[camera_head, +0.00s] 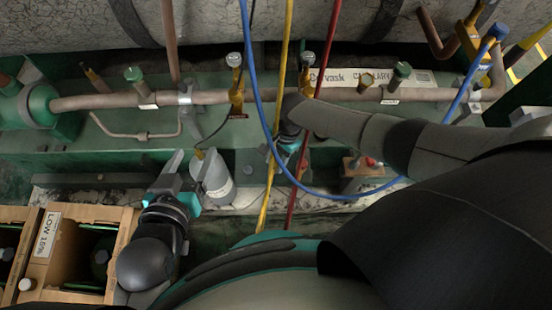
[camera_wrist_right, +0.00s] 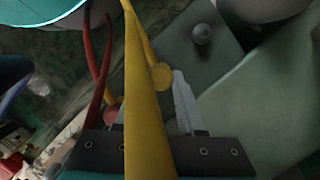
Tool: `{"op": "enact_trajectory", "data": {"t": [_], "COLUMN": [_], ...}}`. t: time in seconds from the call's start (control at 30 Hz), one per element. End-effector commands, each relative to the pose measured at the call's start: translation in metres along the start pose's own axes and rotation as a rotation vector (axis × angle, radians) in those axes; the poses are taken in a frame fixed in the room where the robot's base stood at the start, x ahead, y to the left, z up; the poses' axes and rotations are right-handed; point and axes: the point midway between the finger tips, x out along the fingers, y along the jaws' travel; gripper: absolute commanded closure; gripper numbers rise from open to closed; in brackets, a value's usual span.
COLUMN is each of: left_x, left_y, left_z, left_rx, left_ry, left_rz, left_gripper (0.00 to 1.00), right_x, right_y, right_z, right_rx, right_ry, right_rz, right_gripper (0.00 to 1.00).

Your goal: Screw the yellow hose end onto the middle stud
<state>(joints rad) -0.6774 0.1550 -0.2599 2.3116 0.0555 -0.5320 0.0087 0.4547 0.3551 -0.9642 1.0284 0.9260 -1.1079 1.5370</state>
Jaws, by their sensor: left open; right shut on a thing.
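The yellow hose (camera_head: 270,190) hangs from the top of the head view, past the pipe, down to the floor edge. In the right wrist view the yellow hose (camera_wrist_right: 143,90) runs between the fingers of my right gripper (camera_wrist_right: 150,115), which is shut on it. A round yellow piece (camera_wrist_right: 160,77) shows beside the hose; whether it is the hose end is unclear. In the head view my right gripper (camera_head: 290,150) is partly hidden by its arm. I cannot tell which fitting is the middle stud.
A red hose (camera_head: 318,80) and a blue hose (camera_head: 257,90) hang close to the yellow one. A horizontal pipe (camera_head: 215,97) with capped valves crosses behind. A small block with a red knob (camera_head: 369,162) stands right of my right gripper.

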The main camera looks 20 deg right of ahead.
Motion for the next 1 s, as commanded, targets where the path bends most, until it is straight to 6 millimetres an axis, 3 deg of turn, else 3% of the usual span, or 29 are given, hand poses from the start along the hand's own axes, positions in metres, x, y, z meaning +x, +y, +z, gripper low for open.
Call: {"op": "enact_trajectory", "data": {"t": [0.7,1.0], "left_x": [-0.015,-0.016], "left_y": [0.004,0.004], "left_z": [-0.029,-0.030], "left_rx": [0.000,0.000], "left_ry": [0.000,0.000], "left_rz": [0.000,0.000], "left_gripper": [0.31,0.31], "right_x": [0.000,0.003], "right_y": [0.003,0.003], "right_z": [0.002,0.002], "right_rx": [0.270,0.304], "right_ry": [-0.002,-0.002], "right_rz": [-0.069,-0.077], "right_gripper": [1.00,1.00]}}
